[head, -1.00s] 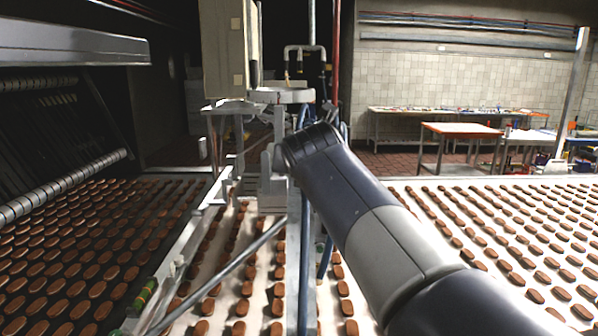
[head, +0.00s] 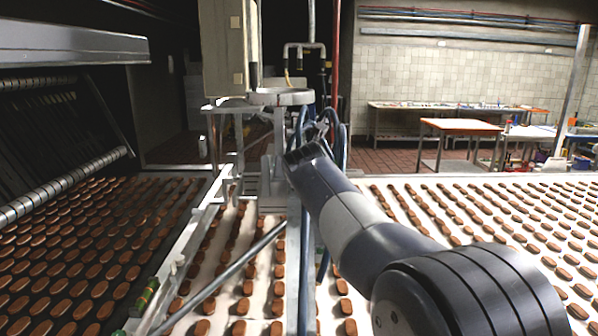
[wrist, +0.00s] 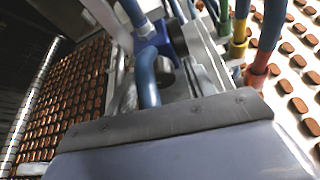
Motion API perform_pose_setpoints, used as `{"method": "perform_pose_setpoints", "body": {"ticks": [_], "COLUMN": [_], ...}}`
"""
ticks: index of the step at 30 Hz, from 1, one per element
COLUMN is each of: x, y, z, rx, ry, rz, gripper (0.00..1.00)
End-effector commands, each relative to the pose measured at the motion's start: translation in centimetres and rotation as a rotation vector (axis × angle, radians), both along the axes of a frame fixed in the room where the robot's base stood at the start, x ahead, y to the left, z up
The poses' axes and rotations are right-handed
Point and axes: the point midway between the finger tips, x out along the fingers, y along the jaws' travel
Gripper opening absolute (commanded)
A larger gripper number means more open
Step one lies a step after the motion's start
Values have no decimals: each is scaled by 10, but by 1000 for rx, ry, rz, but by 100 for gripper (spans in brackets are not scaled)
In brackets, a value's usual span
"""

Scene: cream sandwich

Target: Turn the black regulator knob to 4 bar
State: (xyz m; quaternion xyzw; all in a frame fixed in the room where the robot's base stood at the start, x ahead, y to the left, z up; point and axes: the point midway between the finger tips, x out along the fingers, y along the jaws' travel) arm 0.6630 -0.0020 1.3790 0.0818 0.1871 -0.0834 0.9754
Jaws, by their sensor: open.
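I cannot clearly pick out the black regulator knob in either view. In the wrist view a dark round part (wrist: 165,70) sits behind a curved blue hose (wrist: 148,78), but I cannot tell if it is the knob. My gripper (head: 320,127) shows only small and partly hidden at the far end of my arm in the head view, beside the machine column and blue hoses. It is open, and I see nothing held in it. Its fingertips are not clear in the wrist view.
Blue hoses with yellow and red fittings (wrist: 258,72) crowd the wrist view. The machine column (head: 272,150) stands left of my arm's end. A conveyor of brown biscuits (head: 480,215) spreads right, another dark one (head: 90,240) left. A metal bar (head: 225,275) crosses the middle lane.

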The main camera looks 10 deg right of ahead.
Motion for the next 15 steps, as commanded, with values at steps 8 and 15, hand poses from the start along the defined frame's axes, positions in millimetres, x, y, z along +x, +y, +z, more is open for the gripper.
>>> {"method": "perform_pose_setpoints", "body": {"ticks": [8, 15], "x": [0, 0], "y": [0, 0], "z": [0, 0], "rx": [0, 0], "ry": [1, 1], "rz": [0, 0], "gripper": [33, 13]}}
